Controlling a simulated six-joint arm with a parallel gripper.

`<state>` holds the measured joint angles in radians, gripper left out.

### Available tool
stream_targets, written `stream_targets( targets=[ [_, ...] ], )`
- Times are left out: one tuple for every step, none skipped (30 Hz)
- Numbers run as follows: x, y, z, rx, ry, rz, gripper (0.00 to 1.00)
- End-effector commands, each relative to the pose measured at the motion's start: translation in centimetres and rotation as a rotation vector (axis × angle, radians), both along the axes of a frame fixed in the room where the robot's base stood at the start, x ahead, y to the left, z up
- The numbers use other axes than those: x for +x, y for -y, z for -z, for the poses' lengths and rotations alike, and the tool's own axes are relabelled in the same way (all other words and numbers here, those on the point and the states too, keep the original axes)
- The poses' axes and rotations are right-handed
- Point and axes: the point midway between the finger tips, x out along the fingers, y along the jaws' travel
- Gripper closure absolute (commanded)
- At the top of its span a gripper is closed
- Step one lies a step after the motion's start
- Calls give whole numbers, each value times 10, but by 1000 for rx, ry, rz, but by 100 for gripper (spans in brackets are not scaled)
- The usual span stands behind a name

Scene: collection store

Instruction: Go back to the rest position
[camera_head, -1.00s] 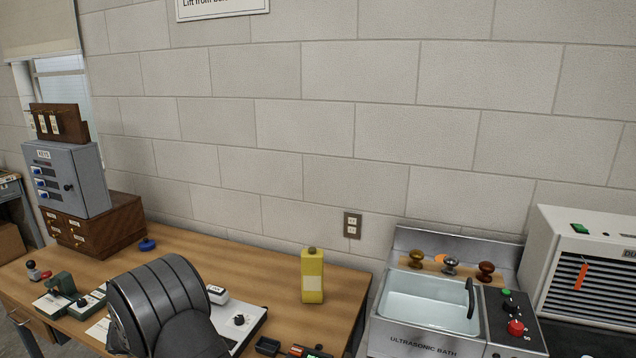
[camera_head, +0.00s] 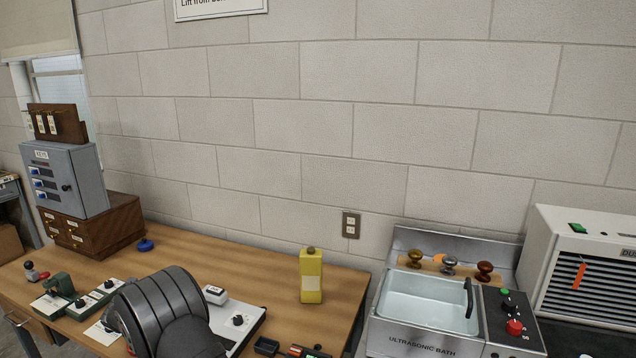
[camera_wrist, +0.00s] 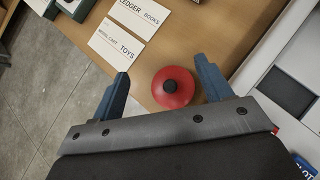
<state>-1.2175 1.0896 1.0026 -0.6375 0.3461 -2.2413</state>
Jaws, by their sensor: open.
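My gripper (camera_wrist: 165,90) shows in the wrist view with its two blue fingers spread apart, pointing over the desk edge. The gripper's fingers are not visible there.
Cards marked Ledger Books (camera_wrist: 137,17) and Toys (camera_wrist: 117,44) lie by the gripper. In the head view, a yellow bottle (camera_head: 311,277), a white device (camera_head: 240,322) and a grey key cabinet (camera_head: 62,180) stand on the desk. An ultrasonic bath (camera_head: 425,340) is at right.

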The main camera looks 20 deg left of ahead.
Motion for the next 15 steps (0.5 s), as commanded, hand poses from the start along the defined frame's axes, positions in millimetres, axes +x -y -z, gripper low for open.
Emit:
stream_targets(
  targets=[
    [0, 0, -12, 2, 1, 1, 28],
    [0, 0, -17, 2, 1, 1, 28],
    [0, 0, -26, 3, 1, 0, 28],
    [0, 0, -32, 3, 1, 0, 28],
    [0, 0, -38, 2, 1, 1, 28],
    [0, 0, -45, 2, 1, 1, 28],
    [0, 0, -52, 3, 1, 1, 28],
    [0, 0, -58, 3, 1, 1, 28],
    [0, 0, -65, 2, 1, 1, 28],
    [0, 0, -71, 3, 1, 1, 28],
    [0, 0, -78, 3, 1, 1, 28],
    [0, 0, -86, 3, 1, 2, 28],
    [0, 0, -92, 3, 1, -1, 28],
    [0, 0, -98, 3, 1, 1, 28],
    [0, 0, -106, 3, 1, 2, 28]
  ],
)
